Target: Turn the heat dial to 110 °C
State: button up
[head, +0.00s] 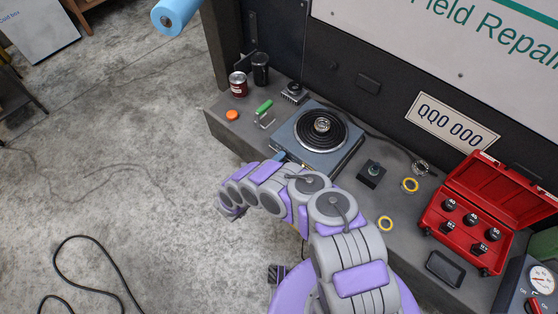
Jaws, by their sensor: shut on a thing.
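The hotplate (344,158) is a blue-grey box with a black coil on top. It stands on the dark bench in the middle of the head view. A small silver round thing (322,126) sits at the centre of the coil. My arm bends round from the lower right, and my gripper (279,158) is at the hotplate's front left, against its front side. It is shut on the heat dial. The dial and its markings are hidden by my arm, so I cannot read the setting. A small yellow spot shows on the front side near my arm.
A red case (462,188) with black weights lies open at the right. A red can (238,84), a black cup (260,69) and an orange disc (232,115) stand left.

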jog(key=shift+s+f, duration=0.15)
jog(key=shift+f, duration=0.1)
dwell(0.3)
jog(key=o, duration=0.8)
jog(key=shift+c, duration=0.2)
jog(key=b+v, duration=0.1)
jog(key=v, duration=1.6)
jog(key=shift+a, duration=0.15)
